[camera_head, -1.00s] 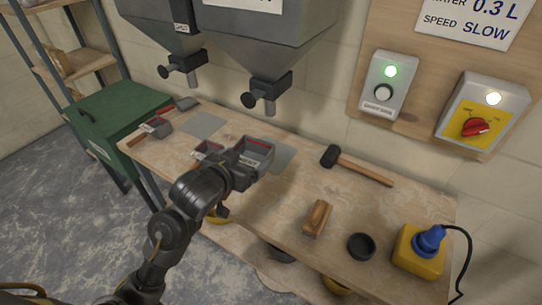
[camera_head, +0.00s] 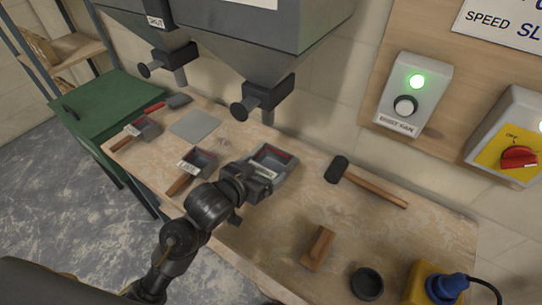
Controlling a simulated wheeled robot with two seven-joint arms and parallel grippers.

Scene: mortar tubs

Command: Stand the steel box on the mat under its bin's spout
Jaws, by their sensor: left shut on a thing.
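My left gripper (camera_head: 258,178) is shut on a grey steel box (camera_head: 286,170) with a red line inside its back wall. The box is at the back of the bench, below the right bin's spout (camera_head: 268,113), over the place of the right-hand mat. The box hides nearly all of that mat, and I cannot tell whether the box touches it. The left mat (camera_head: 195,124), flat and grey, lies bare. The right bin (camera_head: 250,58) hangs above. My right gripper is not in view.
A mallet (camera_head: 365,182), wooden block (camera_head: 318,248), black round dish (camera_head: 367,284) and yellow-blue device (camera_head: 435,288) lie to the right. The left spout (camera_head: 165,66) overhangs the bench.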

